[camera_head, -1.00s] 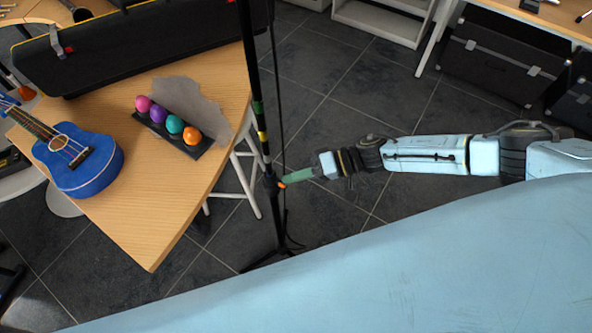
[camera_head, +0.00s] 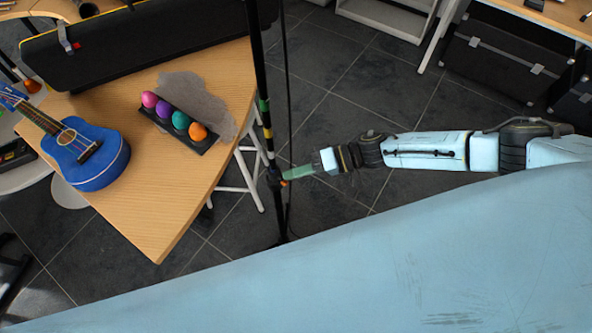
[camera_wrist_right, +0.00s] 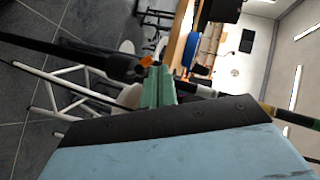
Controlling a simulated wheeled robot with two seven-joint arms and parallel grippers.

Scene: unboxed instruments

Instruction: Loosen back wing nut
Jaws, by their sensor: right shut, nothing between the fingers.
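A thin black stand pole (camera_head: 264,100) with coloured bands rises from the floor beside the wooden table. A dark clamp (camera_head: 274,177) with a small orange part sits on it; the orange part also shows in the right wrist view (camera_wrist_right: 147,61). I cannot make out a separate back wing nut. My right gripper (camera_head: 287,176) comes in from the right with green fingers at the clamp. In the right wrist view its fingers (camera_wrist_right: 157,72) are together with nothing between them, tips close to the orange part. Whether they touch it I cannot tell. My left gripper is not in view.
The wooden table (camera_head: 160,215) is left of the pole. It holds a blue ukulele (camera_head: 95,160), a rack of coloured eggs (camera_head: 180,122) and a long black case (camera_head: 130,45). Dark cases (camera_head: 500,65) stand at the back right. A white stool (camera_head: 245,180) is near the pole.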

